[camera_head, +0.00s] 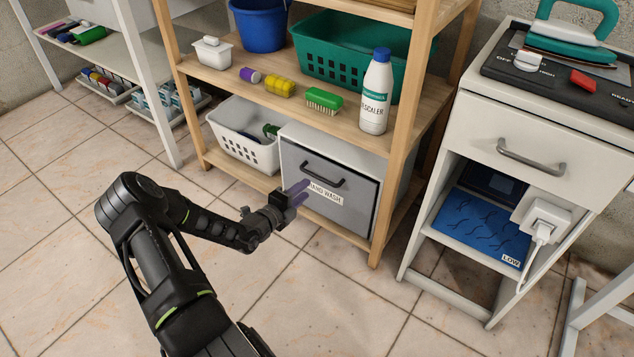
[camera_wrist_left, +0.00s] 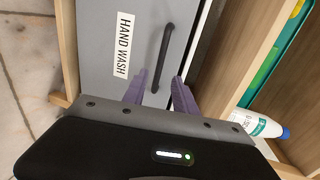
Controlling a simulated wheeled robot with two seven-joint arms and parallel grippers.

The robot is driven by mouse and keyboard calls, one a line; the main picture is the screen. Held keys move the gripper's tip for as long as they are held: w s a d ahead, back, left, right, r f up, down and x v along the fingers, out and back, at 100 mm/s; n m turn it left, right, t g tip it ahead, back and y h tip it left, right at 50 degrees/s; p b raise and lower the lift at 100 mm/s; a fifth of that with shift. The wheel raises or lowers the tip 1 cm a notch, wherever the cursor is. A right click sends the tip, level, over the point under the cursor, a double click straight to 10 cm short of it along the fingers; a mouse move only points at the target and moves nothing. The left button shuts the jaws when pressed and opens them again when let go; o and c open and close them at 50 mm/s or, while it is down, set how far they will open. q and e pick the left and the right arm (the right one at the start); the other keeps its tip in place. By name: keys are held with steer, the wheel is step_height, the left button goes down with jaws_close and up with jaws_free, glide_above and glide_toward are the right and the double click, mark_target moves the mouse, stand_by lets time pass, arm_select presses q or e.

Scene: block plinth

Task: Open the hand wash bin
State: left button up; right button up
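The hand wash bin (camera_head: 330,203) is a grey-fronted box on the lowest shelf of the wooden rack, with a dark bar handle (camera_head: 322,174) and a white HAND WASH label. Its front looks shut. My left gripper (camera_head: 300,192) is in front of the bin, its purple fingers pointing at the front and overlapping the label's left end. The handle (camera_wrist_left: 163,58) runs up from between the fingertips, and the label (camera_wrist_left: 123,44) is to the left. My right gripper is not in view.
A white basket (camera_head: 243,140) stands left of the bin. A white bottle (camera_head: 376,92), a green brush (camera_head: 323,100) and a teal basket (camera_head: 350,57) are on the shelf above. A white cabinet (camera_head: 530,150) stands to the right. The tiled floor in front is clear.

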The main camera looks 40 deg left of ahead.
mark_target(337, 177)
arm_select(q)
steer(key=b+x, duration=0.3)
steer(key=x, duration=0.4)
steer(key=shift+w, duration=0.4)
steer(key=shift+c, duration=0.2)
jaws_close()
stand_by(1.0)
